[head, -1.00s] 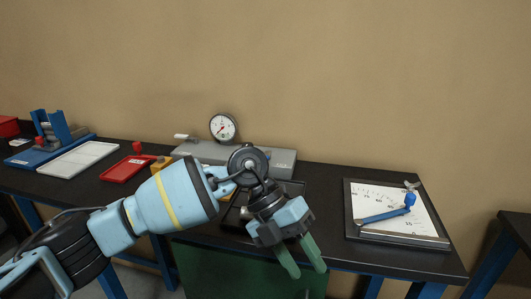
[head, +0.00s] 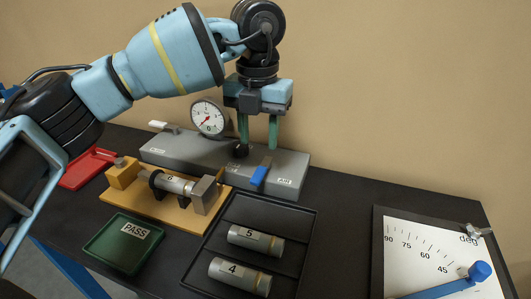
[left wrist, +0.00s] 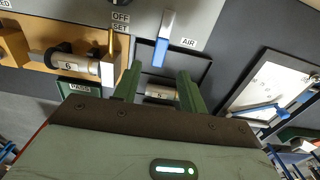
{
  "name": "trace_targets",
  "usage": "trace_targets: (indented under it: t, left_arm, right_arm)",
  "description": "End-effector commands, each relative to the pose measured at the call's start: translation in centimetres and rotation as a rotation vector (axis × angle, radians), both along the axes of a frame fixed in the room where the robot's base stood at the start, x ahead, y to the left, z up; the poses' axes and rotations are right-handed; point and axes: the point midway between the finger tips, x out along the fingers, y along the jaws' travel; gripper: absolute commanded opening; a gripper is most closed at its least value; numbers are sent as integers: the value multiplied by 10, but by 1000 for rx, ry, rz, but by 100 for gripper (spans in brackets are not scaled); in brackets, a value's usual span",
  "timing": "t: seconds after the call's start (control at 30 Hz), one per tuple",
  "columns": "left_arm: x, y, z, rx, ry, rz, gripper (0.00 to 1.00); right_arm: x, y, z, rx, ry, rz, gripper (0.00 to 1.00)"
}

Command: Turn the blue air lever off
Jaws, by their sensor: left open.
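The blue air lever (head: 259,176) sits on the front right of the grey test box (head: 200,157), beside the AIR label. Its blue handle points toward the box's front edge. In the left wrist view the lever (left wrist: 161,50) hangs from a pale metal stem, with the AIR label to its right and OFF and SET labels to its left. My left gripper (head: 258,142) points down over the box, behind the lever in the head view. Its green fingers are open and empty; in the left wrist view the lever lies ahead between the fingertips (left wrist: 158,74). My right gripper is out of view.
A dial gauge (head: 208,118) and a white-handled lever (head: 161,126) are on the box's left. In front are a yellow fixture (head: 150,204) holding cylinder 6, a green PASS tray (head: 112,255) and a black tray (head: 301,232) with cylinders 5 and 4. An angle board (head: 420,262) is at right.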

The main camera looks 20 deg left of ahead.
Motion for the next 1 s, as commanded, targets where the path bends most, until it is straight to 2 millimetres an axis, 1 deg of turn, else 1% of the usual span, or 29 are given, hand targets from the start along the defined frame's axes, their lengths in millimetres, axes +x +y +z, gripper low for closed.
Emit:
trace_targets:
  t: [0.17,0.27,0.5,0.7,0.83,1.0]
  left_arm:
    - [0,0,-2,0,1,0,42]
    - [0,0,-11,1,3,-1,42]
    - [-1,0,-46,1,3,-1,42]
    - [-1,0,-69,-1,1,0,42]
    - [-1,0,-76,-1,0,-1,42]
    - [-1,0,-78,-1,-1,-1,42]
  right_arm:
    - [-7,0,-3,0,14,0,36]
    - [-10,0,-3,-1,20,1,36]
    - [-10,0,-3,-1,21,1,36]
    - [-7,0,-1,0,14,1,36]
    - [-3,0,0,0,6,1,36]
    - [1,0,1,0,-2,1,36]
